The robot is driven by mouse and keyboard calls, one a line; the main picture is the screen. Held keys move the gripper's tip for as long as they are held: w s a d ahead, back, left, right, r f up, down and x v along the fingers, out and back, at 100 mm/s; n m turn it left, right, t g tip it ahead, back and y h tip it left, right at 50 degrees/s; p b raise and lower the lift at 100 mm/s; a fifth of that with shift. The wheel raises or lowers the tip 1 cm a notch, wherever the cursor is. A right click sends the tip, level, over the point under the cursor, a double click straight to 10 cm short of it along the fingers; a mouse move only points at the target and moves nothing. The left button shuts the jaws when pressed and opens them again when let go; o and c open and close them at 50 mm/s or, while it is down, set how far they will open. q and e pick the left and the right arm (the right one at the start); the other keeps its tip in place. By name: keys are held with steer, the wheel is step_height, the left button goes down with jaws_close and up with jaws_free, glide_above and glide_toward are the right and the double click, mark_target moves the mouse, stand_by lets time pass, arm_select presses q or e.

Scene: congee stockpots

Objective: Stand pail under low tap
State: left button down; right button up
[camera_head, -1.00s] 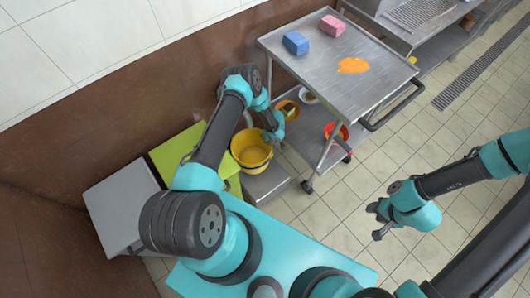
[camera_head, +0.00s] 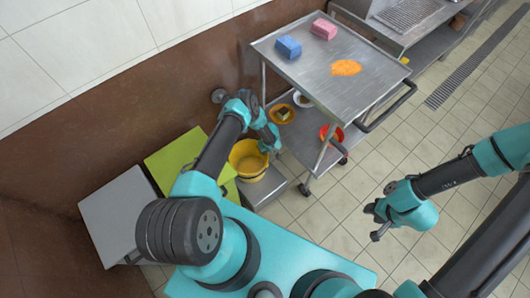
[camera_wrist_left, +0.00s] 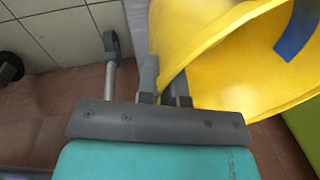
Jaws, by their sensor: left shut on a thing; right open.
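The yellow pail (camera_head: 247,162) is by the brown wall, over or on a low grey metal surface (camera_head: 268,188); I cannot tell whether it rests there. My left gripper (camera_head: 268,148) is at its right side. In the left wrist view, the left gripper (camera_wrist_left: 165,92) is shut on the rim of the pail (camera_wrist_left: 215,60), which has a blue band inside. A dark round fitting (camera_head: 218,96) is on the wall behind my left arm; it may be the tap, whose spout I cannot make out. My right gripper (camera_head: 376,222) is open and empty over the floor.
A steel cart (camera_head: 300,65) to the right carries a blue block (camera_head: 288,46), a pink block (camera_head: 324,28) and an orange patch. Its lower shelf holds several bowls. A green surface (camera_head: 172,160) and a grey one (camera_head: 122,210) lie left. Tiled floor is free at right.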

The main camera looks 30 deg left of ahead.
arm_select(q)
steer(key=shift+f, duration=0.25)
steer(key=c, duration=1.3)
jaws_free()
steer(key=shift+r, duration=0.15)
steer(key=r, duration=0.4)
steer(key=w+r, duration=0.1)
steer(key=r, duration=0.3)
steer(key=d+r, duration=0.1)
steer(key=r, duration=0.2)
steer(key=shift+w+d+r, duration=0.1)
steer(key=shift+w+r, duration=0.2)
steer(key=shift+r, duration=0.1)
steer(key=s+d+r+m+h, duration=0.1)
steer(key=s+d+r+m, duration=0.1)
steer(key=s+r, duration=0.6)
steer(key=s+d+r+m+t+h, duration=0.1)
steer(key=s+d+r+m+h, duration=0.1)
steer(key=s+r+m, duration=0.2)
steer(key=s+d+r+m+t+h, duration=0.1)
steer(key=s+d+r+m, duration=0.1)
steer(key=s+r, duration=0.9)
steer(key=shift+s+d+r+m+h, duration=0.2)
steer(key=shift+d+r, duration=0.05)
steer(key=shift+r, duration=0.45)
steer(key=shift+s+d+r+m+h, duration=0.15)
steer(key=shift+d+r+m+h, duration=0.1)
steer(key=shift+r, duration=0.4)
